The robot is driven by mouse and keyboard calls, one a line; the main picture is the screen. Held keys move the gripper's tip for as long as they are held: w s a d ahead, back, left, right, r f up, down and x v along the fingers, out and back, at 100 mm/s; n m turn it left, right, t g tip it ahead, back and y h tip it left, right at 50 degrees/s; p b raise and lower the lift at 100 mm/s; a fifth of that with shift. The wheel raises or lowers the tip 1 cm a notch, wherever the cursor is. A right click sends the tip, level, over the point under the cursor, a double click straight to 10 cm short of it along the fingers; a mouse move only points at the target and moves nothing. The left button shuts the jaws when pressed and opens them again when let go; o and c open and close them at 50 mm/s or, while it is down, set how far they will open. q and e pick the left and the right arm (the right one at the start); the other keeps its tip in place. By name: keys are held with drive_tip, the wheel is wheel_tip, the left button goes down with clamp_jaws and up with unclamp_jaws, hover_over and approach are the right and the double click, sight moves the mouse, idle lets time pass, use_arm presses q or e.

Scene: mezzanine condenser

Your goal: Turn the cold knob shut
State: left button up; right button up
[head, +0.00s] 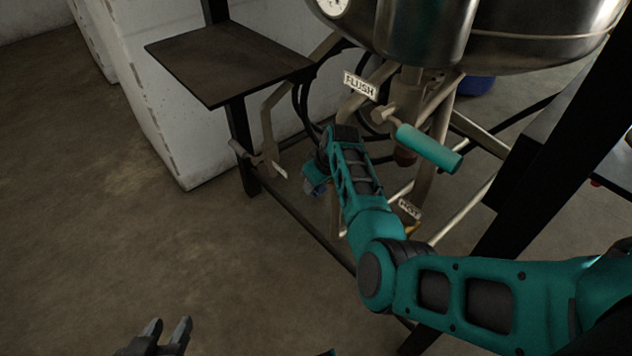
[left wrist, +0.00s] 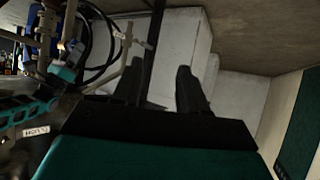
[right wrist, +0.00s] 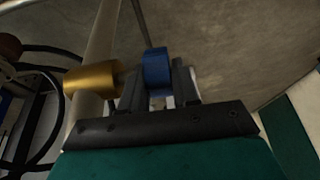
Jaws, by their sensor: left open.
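A blue knob (right wrist: 157,70), by its colour likely the cold knob, sits between the fingers of my right gripper (right wrist: 158,76) in the right wrist view. The two fingers lie close against its sides, and its label cannot be read there. In the head view my right arm reaches in from the right, down beside the pipes, and its forearm hides most of the hand and knob. My left gripper (head: 167,326) is open and empty at the lower left, over bare floor. Its fingers (left wrist: 157,80) also show apart in the left wrist view.
A FLUSH label (head: 360,86) hangs by a teal-handled lever (head: 430,148) under the steel vessel (head: 520,35). A brass-coloured cylinder (right wrist: 92,78) is just left of the blue knob. A dark shelf (head: 225,62) stands at upper left. The floor at left is clear.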

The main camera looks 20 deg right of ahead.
clamp_jaws()
drive_tip(key=shift+s+r+t+p, duration=0.15)
drive_tip(key=shift+t+p, duration=0.25)
drive_tip(key=shift+p, duration=0.45)
drive_tip(key=shift+s+d+f+t+y+p, duration=0.1)
drive_tip(key=shift+f+t+y+p, duration=0.1)
drive_tip(key=shift+t+y+p, duration=0.35)
drive_tip(key=shift+s+f+t+b, duration=0.1)
drive_tip(key=shift+f+t+b, duration=0.1)
drive_tip(key=shift+t+b, duration=0.45)
drive_tip(key=shift+f+t+y+b, duration=0.15)
drive_tip(key=shift+t+y+b, duration=0.3)
drive_tip(key=shift+t, duration=0.35)
drive_tip(key=shift+t+b, duration=0.5)
drive_tip(key=shift+b, duration=0.2)
drive_tip(key=shift+r+t+b, duration=0.2)
drive_tip(key=shift+t+b, duration=0.2)
drive_tip(key=shift+b, duration=0.05)
use_arm(q)
drive_tip(key=shift+d+f, duration=0.3)
drive_tip(key=shift+f, duration=0.05)
